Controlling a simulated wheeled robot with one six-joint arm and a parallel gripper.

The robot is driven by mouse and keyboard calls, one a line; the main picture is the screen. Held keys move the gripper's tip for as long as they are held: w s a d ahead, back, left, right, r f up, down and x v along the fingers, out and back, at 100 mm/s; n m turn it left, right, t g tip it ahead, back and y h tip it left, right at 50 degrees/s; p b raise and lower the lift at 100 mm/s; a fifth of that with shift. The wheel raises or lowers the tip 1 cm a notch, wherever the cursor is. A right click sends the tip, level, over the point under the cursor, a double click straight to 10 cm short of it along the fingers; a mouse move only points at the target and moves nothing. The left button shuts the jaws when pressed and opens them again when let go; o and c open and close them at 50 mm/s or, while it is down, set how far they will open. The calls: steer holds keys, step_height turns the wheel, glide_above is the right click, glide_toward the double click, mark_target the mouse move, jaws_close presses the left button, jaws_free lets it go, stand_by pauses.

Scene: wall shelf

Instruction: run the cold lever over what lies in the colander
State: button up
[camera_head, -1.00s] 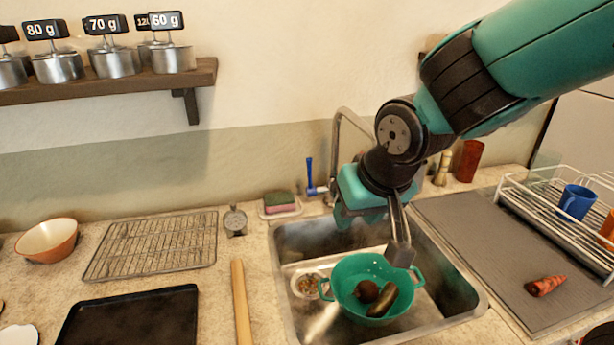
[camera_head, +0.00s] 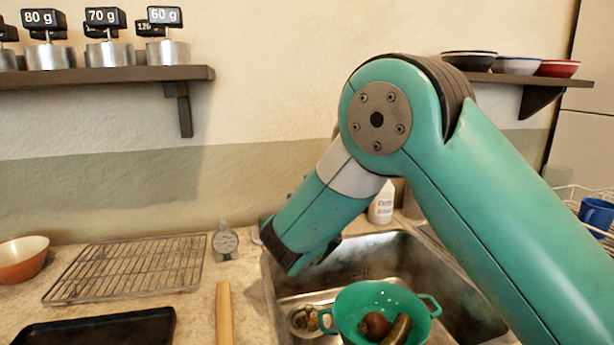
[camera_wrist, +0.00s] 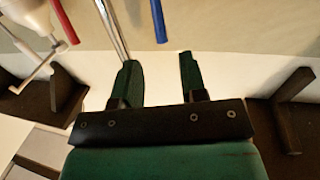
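The green colander (camera_head: 345,312) stands in the sink (camera_head: 282,290). A round brown vegetable (camera_head: 375,325) and a long dark green one (camera_head: 397,330) lie in it. In the wrist view the blue lever (camera_wrist: 158,22) is beyond my gripper's fingertips, between their lines and nearer the right one. The chrome spout (camera_wrist: 112,30) is by the left finger, and a red lever (camera_wrist: 64,22) is further left. My gripper (camera_wrist: 158,60) is open with nothing between its fingers. In the head view my arm hides the tap and levers, and my fingers cannot be made out.
A white bottle (camera_head: 381,203) stands behind the sink. A cooling rack (camera_head: 125,268), a dial thermometer (camera_head: 225,240) and a dark tray (camera_head: 98,329) are on the left counter. Wall shelves hang at left (camera_head: 100,78) and right (camera_head: 520,80). A dish rack with a blue mug (camera_head: 597,215) is at right.

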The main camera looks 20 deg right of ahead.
steer(key=w+p, duration=0.1)
steer(key=w, duration=0.2)
steer(key=w+d+p, duration=0.1)
steer(key=w, duration=0.3)
steer(key=w+d+p, duration=0.1)
steer(key=w, duration=0.2)
steer(key=shift+w+d, duration=0.1)
steer(key=shift+w, duration=0.15)
jaws_close()
